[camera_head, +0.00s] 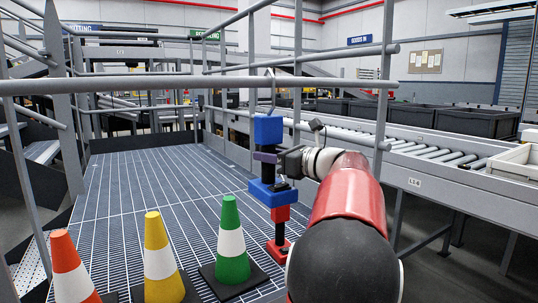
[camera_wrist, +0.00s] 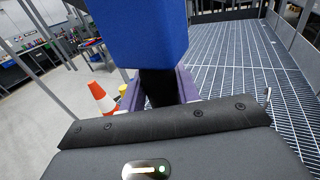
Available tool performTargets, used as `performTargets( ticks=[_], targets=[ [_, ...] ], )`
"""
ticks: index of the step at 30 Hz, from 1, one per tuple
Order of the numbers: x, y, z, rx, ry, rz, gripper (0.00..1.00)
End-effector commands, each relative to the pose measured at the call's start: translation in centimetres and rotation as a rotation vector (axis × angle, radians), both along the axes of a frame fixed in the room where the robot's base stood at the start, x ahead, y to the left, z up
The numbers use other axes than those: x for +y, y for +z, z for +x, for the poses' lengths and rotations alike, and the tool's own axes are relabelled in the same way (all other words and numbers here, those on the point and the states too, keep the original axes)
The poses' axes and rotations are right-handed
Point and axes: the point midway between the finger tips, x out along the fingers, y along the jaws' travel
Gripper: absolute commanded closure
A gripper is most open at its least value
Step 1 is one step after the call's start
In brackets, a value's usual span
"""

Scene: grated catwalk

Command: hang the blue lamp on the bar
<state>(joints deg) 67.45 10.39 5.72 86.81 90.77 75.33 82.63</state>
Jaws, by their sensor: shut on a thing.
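The blue lamp (camera_head: 268,130) hangs upright in my gripper (camera_head: 266,158), with a blue block above, a dark stem and a blue base below. My gripper's purple fingers are shut on the dark stem, which also shows between them in the wrist view (camera_wrist: 158,88). A thin hook rises from the lamp's top and overlaps the long grey bar (camera_head: 150,83) in the head view. I cannot tell whether the hook is over the bar or in front of it. In the wrist view the hook is out of frame.
A red lamp (camera_head: 277,250) stands on the grating (camera_head: 140,180), partly hidden behind the blue lamp. Orange (camera_head: 73,270), yellow (camera_head: 159,262) and green (camera_head: 231,243) cones stand at front left. An upright post (camera_head: 384,80) stands close to my arm, with a roller conveyor (camera_head: 440,150) beyond.

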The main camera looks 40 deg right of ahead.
Motion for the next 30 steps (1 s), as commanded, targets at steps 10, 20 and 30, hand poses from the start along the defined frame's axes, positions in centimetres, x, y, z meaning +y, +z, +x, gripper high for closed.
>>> performTargets(
  ticks=[10,20,30],
  targets=[
    [0.0,0.1,0.0,-0.001,0.0,-0.001,0.47],
    [-0.1,-0.1,-0.2,0.001,-0.001,0.001,0.43],
    [-1.3,0.0,-5.0,0.0,-0.003,0.0,0.43]
  ],
)
